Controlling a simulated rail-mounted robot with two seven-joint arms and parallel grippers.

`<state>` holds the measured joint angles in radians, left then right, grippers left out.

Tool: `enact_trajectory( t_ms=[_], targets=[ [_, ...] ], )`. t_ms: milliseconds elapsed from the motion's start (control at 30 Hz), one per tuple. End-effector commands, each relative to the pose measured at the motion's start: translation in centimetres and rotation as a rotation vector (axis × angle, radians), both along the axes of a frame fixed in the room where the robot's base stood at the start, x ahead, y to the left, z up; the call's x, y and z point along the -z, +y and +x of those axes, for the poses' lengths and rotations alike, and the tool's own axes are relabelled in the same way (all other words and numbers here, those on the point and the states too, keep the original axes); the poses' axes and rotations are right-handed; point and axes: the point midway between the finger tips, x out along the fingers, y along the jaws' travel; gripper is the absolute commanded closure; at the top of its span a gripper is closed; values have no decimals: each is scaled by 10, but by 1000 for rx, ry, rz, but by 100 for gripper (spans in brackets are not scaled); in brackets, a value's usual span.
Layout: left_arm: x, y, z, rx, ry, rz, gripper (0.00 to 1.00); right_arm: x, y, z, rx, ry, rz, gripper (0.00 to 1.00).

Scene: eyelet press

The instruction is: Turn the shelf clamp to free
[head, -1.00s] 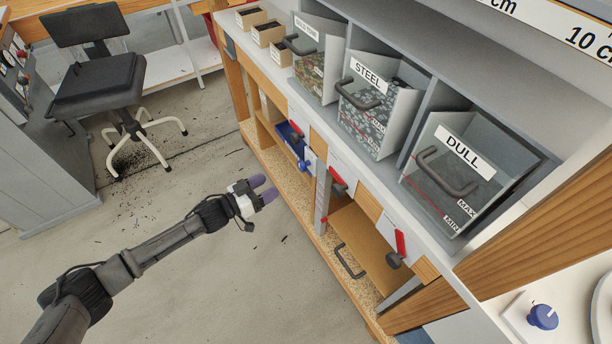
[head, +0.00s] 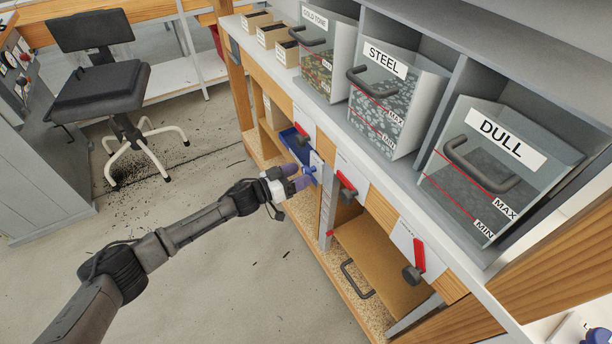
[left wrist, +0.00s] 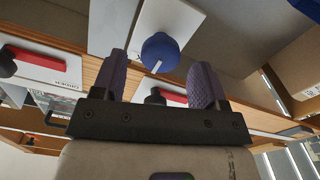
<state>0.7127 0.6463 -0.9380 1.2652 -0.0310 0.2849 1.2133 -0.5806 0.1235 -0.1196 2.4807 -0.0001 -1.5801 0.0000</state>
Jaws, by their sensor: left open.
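A blue knob (left wrist: 160,50) with a white pointer mark sits on a white plate (left wrist: 184,18) in the left wrist view. In the head view the knob (head: 311,170) is partly hidden by my fingers. No readable label tells whether it is the shelf clamp. My left gripper (head: 297,178) is open with nothing between its purple fingers. In the left wrist view the knob appears just beyond the fingertips and between them; contact cannot be told. My right gripper is not in view.
Red levers (head: 347,183) (head: 417,256) sit on white plates along the bench front. A blue bin (head: 291,142) is at the shelf beside the knob. Clear bins labelled STEEL (head: 390,105) and DULL (head: 490,165) stand above. The floor to the left is free up to the chair (head: 95,90).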

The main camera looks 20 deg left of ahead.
Motion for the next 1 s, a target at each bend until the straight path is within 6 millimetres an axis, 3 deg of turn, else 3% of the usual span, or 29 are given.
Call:
enact_trajectory(
  t_ms=[233, 667, 1000],
  targets=[
    [1, -16, 19, 1, -1, -1, 33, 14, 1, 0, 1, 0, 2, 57],
    [0, -19, 23, 0, 0, 0, 33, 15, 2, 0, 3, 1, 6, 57],
    [0, -19, 23, 0, 0, 0, 64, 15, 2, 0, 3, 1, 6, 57]
  ],
)
